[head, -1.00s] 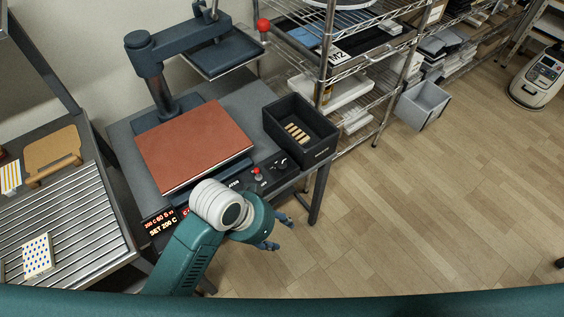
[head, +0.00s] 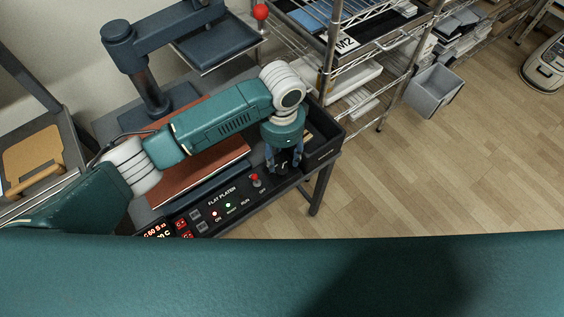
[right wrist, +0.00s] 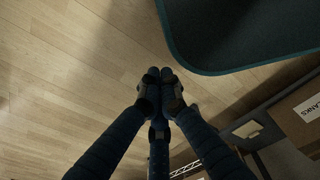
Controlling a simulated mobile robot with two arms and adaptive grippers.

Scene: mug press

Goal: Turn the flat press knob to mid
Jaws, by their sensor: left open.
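The flat press has a black control panel (head: 228,206) along its front, marked "FLAT PLATEN", with lights, a red toggle and lit displays. Its red-brown platen (head: 185,183) is partly hidden under my left arm. My left gripper (head: 284,168) is open, pointing down at the panel's right end, with its fingers either side of the dark knob (head: 283,167). The knob is mostly hidden; I cannot tell its setting or whether the fingers touch it. My right gripper (right wrist: 161,74) shows in the right wrist view, fingertips together and empty, above the wooden floor.
A black bin (head: 324,138) stands just right of the gripper. The press's raised upper plate (head: 215,45) and column are behind my left arm. A wire shelf (head: 370,60) stands at the back. In the right wrist view, a box (right wrist: 300,115) is at right.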

